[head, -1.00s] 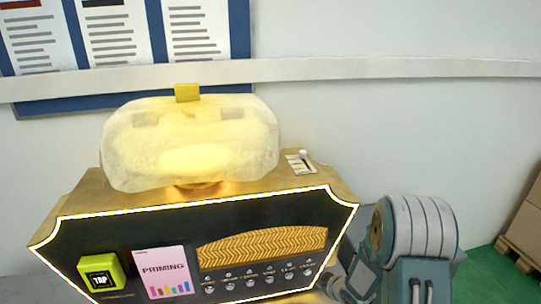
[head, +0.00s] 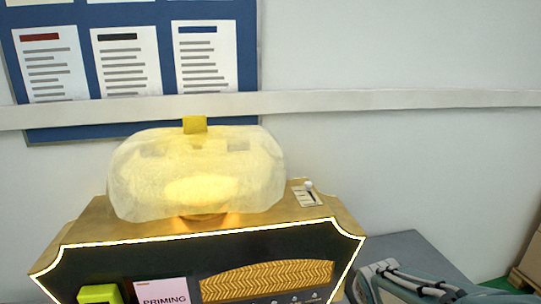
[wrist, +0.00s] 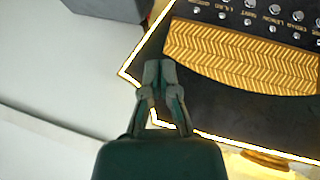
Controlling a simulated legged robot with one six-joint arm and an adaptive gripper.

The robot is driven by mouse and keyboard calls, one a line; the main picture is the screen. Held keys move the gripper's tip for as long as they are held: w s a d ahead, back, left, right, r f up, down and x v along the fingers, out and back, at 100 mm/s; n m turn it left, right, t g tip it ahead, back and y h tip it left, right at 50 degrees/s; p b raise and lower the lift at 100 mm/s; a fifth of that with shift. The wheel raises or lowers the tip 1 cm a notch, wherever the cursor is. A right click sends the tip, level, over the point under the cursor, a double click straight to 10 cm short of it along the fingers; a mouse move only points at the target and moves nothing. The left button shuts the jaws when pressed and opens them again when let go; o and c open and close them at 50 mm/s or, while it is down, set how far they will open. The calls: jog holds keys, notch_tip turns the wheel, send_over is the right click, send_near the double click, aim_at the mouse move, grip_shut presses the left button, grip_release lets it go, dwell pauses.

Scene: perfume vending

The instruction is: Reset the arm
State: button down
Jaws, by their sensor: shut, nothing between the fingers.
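My gripper (wrist: 160,72) shows in the wrist view with its fingers together and nothing between them. It is over the edge of the perfume machine's dark front panel (wrist: 205,115), beside the gold herringbone plate (wrist: 240,60); whether it touches the panel I cannot tell. In the head view the perfume machine (head: 85,222) stands at the lower middle, with a glowing frosted bottle shape (head: 195,175) on top. My arm (head: 410,283) shows at the lower right; my gripper is out of that view.
The machine carries a small lever switch (head: 308,190), a yellow-green button (head: 99,294) and a pink PRIMING card (head: 161,291). A row of small knobs (wrist: 250,22) lies beside the gold plate. A wall board (head: 132,12) hangs behind. A brown box (head: 530,250) stands far right.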

jog(key=s+a+r+m+g, duration=0.1)
jog(key=s+a+r, duration=0.1)
jog(key=s, duration=0.7)
jog(key=s+a+r+m+y, duration=0.1)
jog(key=s+r, duration=0.4)
jog(key=s, duration=0.5)
jog(key=shift+a+m+g+y, duration=0.35)
jog(key=shift+a+m, duration=0.25)
jog(key=shift+a, duration=0.25)
jog(key=shift+w, duration=0.15)
dwell(0.7)
jog(key=w+d+f+n+t+h, duration=0.1)
jog(key=w+d+f+n, duration=0.15)
jog(key=w+f, duration=0.65)
jog(key=w+d+f+n+t, duration=0.1)
jog(key=w+d+f+n, duration=0.2)
jog(key=w, duration=1)
jog(key=w+a+f+n+y, duration=0.1)
jog(key=a+f+n+y, duration=0.1)
jog(key=f, duration=1)
jog(key=w+a+f+n+y, duration=0.2)
jog(key=f+y, duration=0.1)
jog(key=f, duration=0.9)
jog(key=shift+a, duration=0.15)
jog(key=shift+w+f+t+y, duration=0.1)
jog(key=shift+t+y, duration=0.15)
